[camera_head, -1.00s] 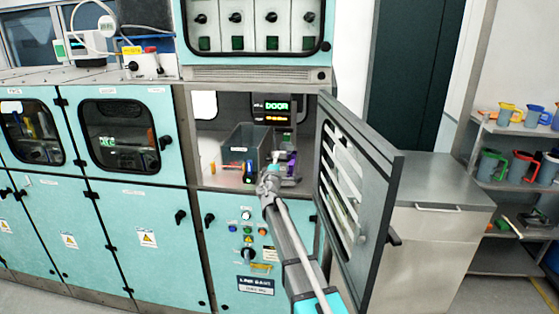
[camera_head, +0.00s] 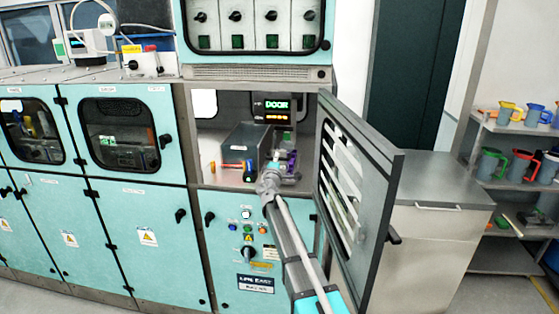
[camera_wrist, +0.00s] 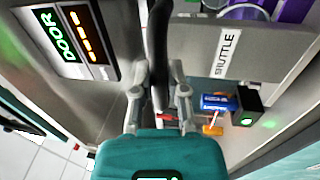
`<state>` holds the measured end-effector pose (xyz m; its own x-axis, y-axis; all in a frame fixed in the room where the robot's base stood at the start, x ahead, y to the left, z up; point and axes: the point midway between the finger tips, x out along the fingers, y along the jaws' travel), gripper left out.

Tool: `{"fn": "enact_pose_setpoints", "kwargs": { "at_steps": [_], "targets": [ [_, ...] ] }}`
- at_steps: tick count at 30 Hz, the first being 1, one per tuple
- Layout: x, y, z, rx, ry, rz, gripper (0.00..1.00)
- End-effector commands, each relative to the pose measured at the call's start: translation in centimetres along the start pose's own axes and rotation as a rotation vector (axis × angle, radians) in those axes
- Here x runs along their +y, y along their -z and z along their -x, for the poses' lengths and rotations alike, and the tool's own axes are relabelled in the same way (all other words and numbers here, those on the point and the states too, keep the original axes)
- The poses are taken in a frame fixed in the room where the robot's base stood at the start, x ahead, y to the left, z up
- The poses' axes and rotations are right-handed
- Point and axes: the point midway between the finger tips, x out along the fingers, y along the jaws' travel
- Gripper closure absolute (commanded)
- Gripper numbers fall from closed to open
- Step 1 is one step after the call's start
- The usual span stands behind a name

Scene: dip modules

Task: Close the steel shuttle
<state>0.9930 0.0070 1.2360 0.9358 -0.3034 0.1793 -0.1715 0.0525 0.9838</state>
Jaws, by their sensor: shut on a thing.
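The steel shuttle (camera_head: 246,138) is a grey box inside the open cabinet bay. In the head view its top shows as a light grey surface slanting back; whether it is fully down I cannot tell. My gripper (camera_head: 272,170) reaches into the bay at the shuttle's front right. In the wrist view, my gripper (camera_wrist: 158,85) has its two fingers on either side of a dark upright bar (camera_wrist: 158,40) and is shut on it. A grey panel marked SHUTTLE (camera_wrist: 228,52) lies right of the fingers.
The bay's door (camera_head: 355,200) stands open to the right, close beside my arm. A lit DOOR display (camera_head: 276,107) is at the back. A blue cylinder (camera_wrist: 217,102) and a black block with a green light (camera_wrist: 247,105) sit near the gripper. A purple thing (camera_head: 291,160) is at right.

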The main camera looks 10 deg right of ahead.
Motion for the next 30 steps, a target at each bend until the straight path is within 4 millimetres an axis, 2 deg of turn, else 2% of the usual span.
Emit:
{"fn": "enact_pose_setpoints", "kwargs": {
  "at_steps": [8,30],
  "targets": [
    [-0.3,0.1,-1.5,0.0,0.0,0.0,1.0],
    [-1.7,0.1,-9.3,0.0,0.0,0.001,1.0]
  ]
}}
